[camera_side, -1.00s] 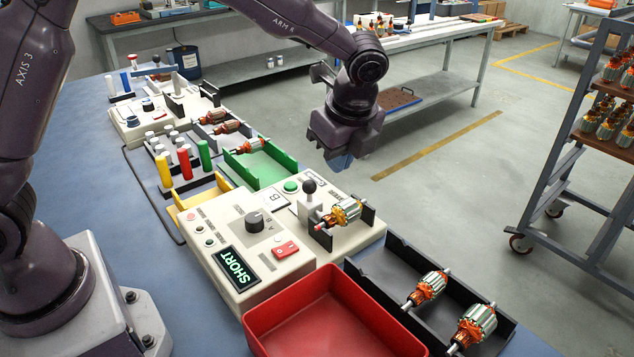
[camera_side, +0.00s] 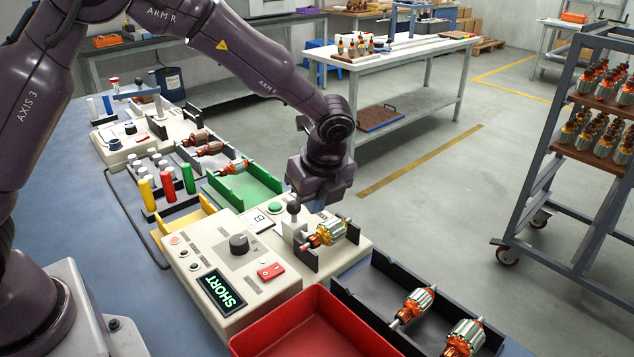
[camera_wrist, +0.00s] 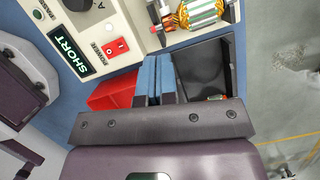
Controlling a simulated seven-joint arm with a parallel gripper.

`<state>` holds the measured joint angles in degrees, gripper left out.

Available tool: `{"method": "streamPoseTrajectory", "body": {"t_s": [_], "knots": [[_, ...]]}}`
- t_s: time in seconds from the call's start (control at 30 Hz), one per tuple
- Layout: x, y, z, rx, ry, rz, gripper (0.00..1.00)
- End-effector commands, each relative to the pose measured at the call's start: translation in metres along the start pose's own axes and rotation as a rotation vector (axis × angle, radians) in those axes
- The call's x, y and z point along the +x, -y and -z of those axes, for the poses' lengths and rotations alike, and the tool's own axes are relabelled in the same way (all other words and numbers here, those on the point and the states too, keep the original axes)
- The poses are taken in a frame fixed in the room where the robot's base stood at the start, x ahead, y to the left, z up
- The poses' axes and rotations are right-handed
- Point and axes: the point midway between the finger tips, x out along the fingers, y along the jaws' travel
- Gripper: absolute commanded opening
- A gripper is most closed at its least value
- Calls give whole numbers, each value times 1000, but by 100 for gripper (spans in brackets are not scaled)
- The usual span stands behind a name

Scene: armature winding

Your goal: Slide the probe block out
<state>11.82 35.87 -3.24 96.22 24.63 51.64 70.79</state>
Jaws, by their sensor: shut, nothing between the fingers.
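The probe block is the pale block with a black ball knob (camera_side: 293,209), on the tester (camera_side: 230,268) beside the cradled armature. The armature (camera_side: 328,233), with a copper winding and orange ends, lies between two dark supports. The tester's screen (camera_side: 221,291) reads SHORT, and it also shows in the wrist view (camera_wrist: 73,50). My gripper (camera_side: 317,206) hangs just above and behind the knob and armature, partly hidden by them. In the wrist view its blue fingers (camera_wrist: 156,78) are together and empty. I cannot tell whether it touches the knob.
A red bin (camera_side: 310,325) stands in front of the tester. A black tray (camera_side: 385,290) with two armatures lies to its right. A green tray (camera_side: 245,187) and a yellow tray (camera_side: 185,222) lie behind. Colored cylinders stand at the left.

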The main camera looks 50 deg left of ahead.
Motion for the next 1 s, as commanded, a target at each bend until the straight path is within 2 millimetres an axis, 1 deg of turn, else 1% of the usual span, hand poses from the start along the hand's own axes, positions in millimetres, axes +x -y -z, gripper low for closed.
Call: {"method": "streamPoseTrajectory", "body": {"t_s": [0.03,0.1,0.17,0.2,0.3,0.4,0.53,0.87,0.93,1.0], "knots": [[13,-1,0,1,0,-6,0],[28,-1,0,0,0,-6,0],[39,-1,0,0,0,-5,0],[41,0,-7,-4,1,-1,0],[47,0,-21,-4,0,0,0],[52,0,-29,-4,0,0,0],[54,0,-35,-2,0,1,0],[55,0,-36,-2,0,1,0],[56,-1,-41,-4,0,0,0],[60,-3,-52,-6,0,0,0]]}}
